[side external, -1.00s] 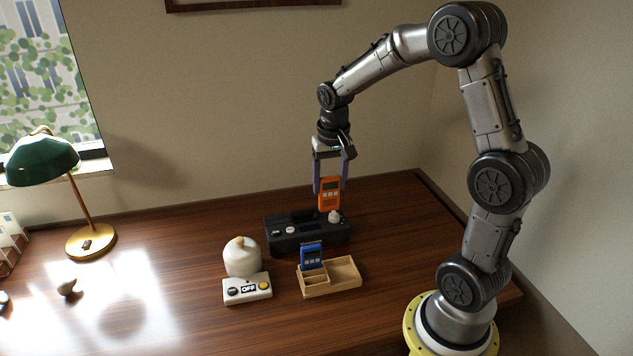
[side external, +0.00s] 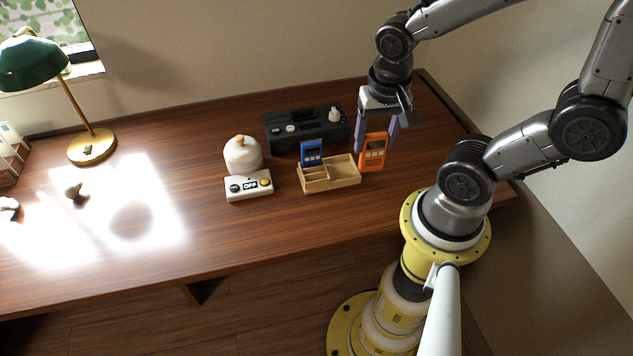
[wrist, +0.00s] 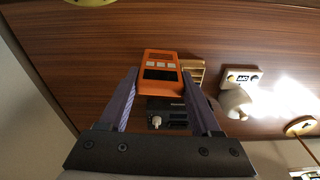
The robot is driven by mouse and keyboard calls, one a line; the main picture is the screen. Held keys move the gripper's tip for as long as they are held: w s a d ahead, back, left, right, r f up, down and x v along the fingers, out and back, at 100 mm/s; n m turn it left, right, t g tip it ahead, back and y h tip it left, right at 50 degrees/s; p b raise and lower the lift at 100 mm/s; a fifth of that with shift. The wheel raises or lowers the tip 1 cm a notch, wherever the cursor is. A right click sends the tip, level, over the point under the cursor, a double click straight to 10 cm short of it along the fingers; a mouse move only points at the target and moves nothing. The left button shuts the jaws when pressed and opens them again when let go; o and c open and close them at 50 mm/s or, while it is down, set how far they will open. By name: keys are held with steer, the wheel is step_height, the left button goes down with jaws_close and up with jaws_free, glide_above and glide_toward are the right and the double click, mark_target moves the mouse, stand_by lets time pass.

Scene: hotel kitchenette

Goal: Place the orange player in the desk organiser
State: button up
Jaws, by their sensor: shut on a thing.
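The orange player (side external: 373,152) is held upright between the fingers of my gripper (side external: 378,146). In the side view it appears just right of the wooden desk organiser (side external: 331,184), close to its right end; I cannot tell its exact height. The organiser has small compartments on the left and a larger, empty one on the right. A blue player (side external: 312,153) stands in its left part. In the wrist view, the orange player (wrist: 160,70) sits between my fingertips (wrist: 160,88) and hides part of the organiser (wrist: 193,68).
A black box (side external: 308,128) with knobs lies behind the organiser. A white switch box marked OFF (side external: 249,185) and a cream rounded jar (side external: 243,156) stand left of it. A green lamp (side external: 92,147) is far left. The table's front is clear.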

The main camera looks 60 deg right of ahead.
steer(key=shift+s+a+n, duration=0.3)
steer(key=shift+s+a, duration=0.1)
steer(key=shift+a, duration=0.05)
steer(key=shift+a+r, duration=0.15)
steer(key=shift+a, duration=0.05)
steer(key=shift+w, duration=0.35)
steer(key=w+f, duration=0.3)
steer(key=w, duration=0.1)
steer(key=w+d+f, duration=0.1)
steer(key=w+f, duration=0.2)
steer(key=w, duration=0.1)
steer(key=w+f, duration=0.3)
steer(key=w, duration=0.2)
steer(key=shift+d+f, duration=0.25)
steer(key=shift+d, duration=0.15)
steer(key=shift+w+f, duration=0.2)
steer(key=shift+f, duration=1.5)
steer(key=shift+f, duration=0.1)
steer(key=o, duration=1.4)
